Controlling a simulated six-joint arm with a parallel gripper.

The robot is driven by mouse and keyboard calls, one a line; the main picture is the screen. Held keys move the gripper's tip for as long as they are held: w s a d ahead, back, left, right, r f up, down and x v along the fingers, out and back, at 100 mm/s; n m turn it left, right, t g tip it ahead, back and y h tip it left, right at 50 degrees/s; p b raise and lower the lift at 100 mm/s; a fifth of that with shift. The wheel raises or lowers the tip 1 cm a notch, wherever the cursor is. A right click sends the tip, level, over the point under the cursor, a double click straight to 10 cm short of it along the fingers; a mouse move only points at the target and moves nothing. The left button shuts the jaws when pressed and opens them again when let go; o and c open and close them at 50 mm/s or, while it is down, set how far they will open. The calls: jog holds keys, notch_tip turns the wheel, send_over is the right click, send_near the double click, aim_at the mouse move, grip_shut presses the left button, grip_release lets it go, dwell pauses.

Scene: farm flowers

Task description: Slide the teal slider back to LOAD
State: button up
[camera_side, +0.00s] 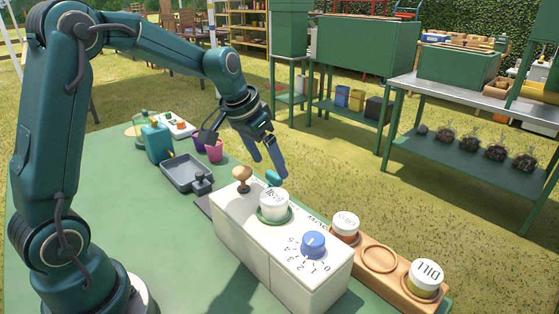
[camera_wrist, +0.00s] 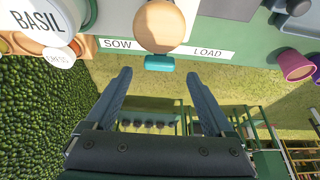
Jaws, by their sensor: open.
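The teal slider (camera_side: 273,178) sticks out from the far side of the white box (camera_side: 240,222). In the wrist view the teal slider (camera_wrist: 159,63) stands between the SOW label (camera_wrist: 117,44) and the LOAD label (camera_wrist: 208,53), below a round wooden knob (camera_wrist: 160,25). My gripper (camera_side: 270,167) is open and empty at the slider. In the wrist view my gripper's (camera_wrist: 159,75) fingertips lie either side of the slider and slightly below it, with a gap on both sides. Whether they are at its height is unclear.
The BASIL jar (camera_side: 273,203) and a blue dial (camera_side: 313,243) are on the box. A wooden rack (camera_side: 400,277) with a DILL jar (camera_side: 425,276) and another jar (camera_side: 346,226) stands right. A grey tray (camera_side: 186,172) and pots (camera_side: 214,150) lie behind left.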

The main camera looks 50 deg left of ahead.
aim_at(273, 173)
jog(key=shift+x, duration=1.6)
grip_shut()
jog(key=shift+a, duration=0.1)
